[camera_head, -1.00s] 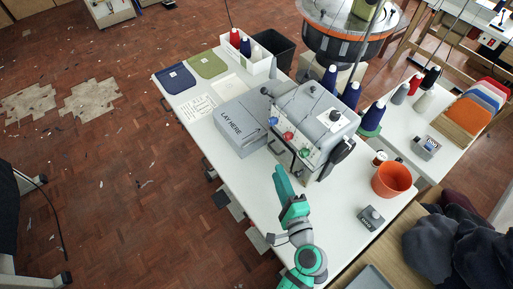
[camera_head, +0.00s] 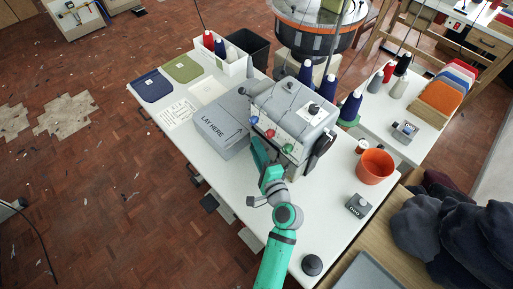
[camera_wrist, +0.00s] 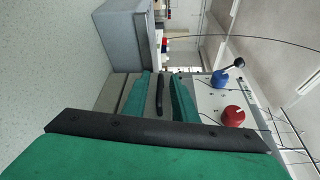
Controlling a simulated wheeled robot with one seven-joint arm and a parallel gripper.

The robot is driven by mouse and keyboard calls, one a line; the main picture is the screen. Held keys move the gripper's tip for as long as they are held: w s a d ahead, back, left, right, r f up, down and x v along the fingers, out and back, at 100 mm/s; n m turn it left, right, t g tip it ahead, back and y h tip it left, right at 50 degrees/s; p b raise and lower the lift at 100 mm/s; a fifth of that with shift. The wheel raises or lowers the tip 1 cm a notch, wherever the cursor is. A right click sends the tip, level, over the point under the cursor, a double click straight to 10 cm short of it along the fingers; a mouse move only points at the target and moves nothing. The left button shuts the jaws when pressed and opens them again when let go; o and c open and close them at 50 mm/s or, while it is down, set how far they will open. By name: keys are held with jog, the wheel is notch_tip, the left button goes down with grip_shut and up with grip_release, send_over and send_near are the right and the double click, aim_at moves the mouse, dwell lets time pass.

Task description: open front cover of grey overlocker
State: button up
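The grey overlocker (camera_head: 304,100) stands on the white table, with blue, red and green knobs on its face. It also shows in the wrist view as a pale panel with blue and red knobs (camera_wrist: 207,100). My gripper (camera_head: 257,146) is at the machine's lower front, below the knobs. In the wrist view my gripper (camera_wrist: 161,82) has its two green fingers apart. A short dark handle bar (camera_wrist: 159,96) appears between them, in front of a grey surface that looks like the front cover (camera_wrist: 167,84). Gaps show on both sides of the bar. The head view hides this spot behind my gripper.
A grey "LAY HERE" block (camera_head: 221,130) stands left of the machine. Thread cones (camera_head: 349,106) stand behind it. An orange bin (camera_head: 375,166), a small grey box (camera_head: 358,206) and a dark round knob (camera_head: 312,265) are to the right. The table's front-left edge is clear.

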jog(key=shift+w, duration=0.1)
grip_shut()
jog(key=shift+a+f, duration=0.1)
jog(key=shift+f, duration=0.05)
jog(key=shift+s+a+f+n+t, duration=0.2)
jog(key=shift+s+a+f+n, duration=0.1)
jog(key=shift+n, duration=0.3)
jog(key=shift+s+a+f+n+t, duration=0.2)
jog(key=shift+s+a+f+n, duration=0.1)
jog(key=shift+n, duration=0.3)
jog(key=shift+s+a+f+n+t+y, duration=0.15)
jog(key=shift+s+f+n+t, duration=0.1)
jog(key=shift+n, duration=0.25)
jog(key=shift+s+a+f+n+t+y, duration=0.15)
jog(key=shift+f+n, duration=0.1)
jog(key=shift+n, duration=0.25)
jog(key=shift+d, duration=0.1)
